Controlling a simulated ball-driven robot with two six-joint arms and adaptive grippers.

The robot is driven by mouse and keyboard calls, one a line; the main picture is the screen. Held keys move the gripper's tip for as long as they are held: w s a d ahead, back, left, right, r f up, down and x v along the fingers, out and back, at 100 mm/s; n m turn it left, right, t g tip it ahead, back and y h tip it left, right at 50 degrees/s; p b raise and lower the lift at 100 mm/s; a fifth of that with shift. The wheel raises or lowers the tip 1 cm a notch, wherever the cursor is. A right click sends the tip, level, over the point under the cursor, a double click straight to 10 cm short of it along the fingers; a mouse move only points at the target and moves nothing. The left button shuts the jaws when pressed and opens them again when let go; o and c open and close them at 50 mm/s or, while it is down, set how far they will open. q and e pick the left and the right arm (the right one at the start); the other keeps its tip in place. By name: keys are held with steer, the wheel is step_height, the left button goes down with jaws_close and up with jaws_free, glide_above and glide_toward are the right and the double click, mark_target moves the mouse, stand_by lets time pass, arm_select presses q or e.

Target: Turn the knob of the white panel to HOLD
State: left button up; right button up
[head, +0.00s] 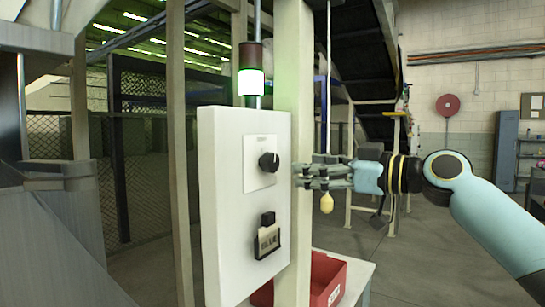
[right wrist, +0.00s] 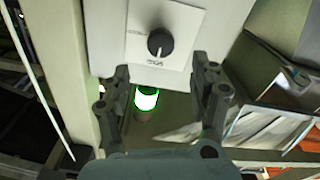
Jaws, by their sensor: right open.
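The white panel (head: 222,205) stands upright on a post in the middle of the head view. Its round black knob (head: 269,162) sits on a light label plate (head: 259,178) on the upper part. In the right wrist view the knob (right wrist: 160,42) shows with a pale pointer mark, and the plate's printing is too small to read. My right gripper (head: 300,176) is open and empty, just right of the knob and apart from it. In the right wrist view its fingers (right wrist: 161,75) stand on either side, with the knob between and beyond them. I do not make out my left gripper.
A lit green-white lamp (head: 251,80) stands above the panel. A yellow bulb-shaped thing (head: 327,203) hangs below my right gripper. A red bin (head: 326,280) sits low behind. Grey machinery (head: 55,235) fills the left.

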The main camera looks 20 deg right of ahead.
mark_target(275, 163)
steer(key=p+x, duration=0.3)
steer(key=x, duration=0.6)
steer(key=shift+w+a, duration=0.15)
steer(key=shift+a, duration=0.05)
steer(key=c, duration=1.2)
steer(key=shift+o, duration=0.2)
